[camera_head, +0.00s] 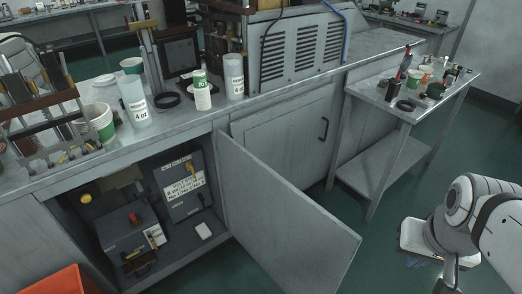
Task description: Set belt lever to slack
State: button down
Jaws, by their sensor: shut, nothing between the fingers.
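An open cabinet under the bench holds grey control boxes. The rear box (180,187) has a white label plate and a yellow lever (190,168) near its top right. The front box (130,238) has a red knob (134,218) on top and a dark handle (140,268) low on its front. Small labels are unreadable, so I cannot tell which control is the belt lever or its setting. My gripper (416,263) is at the lower right, shut and empty, well apart from the cabinet. Its fingertips are small and partly hard to make out.
The open cabinet door (285,222) juts out between the boxes and my arm. A side table (440,90) with tools stands at right. Cups and bottles stand on the bench (195,115). An orange bin (55,283) is at lower left. Green floor is clear around my arm.

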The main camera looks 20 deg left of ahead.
aim_at(203, 204)
jog(key=z, duration=0.1)
jog(key=k, duration=1.4)
jog(key=u, duration=0.8)
jog(key=i, duration=1)
jog(key=u, duration=0.05)
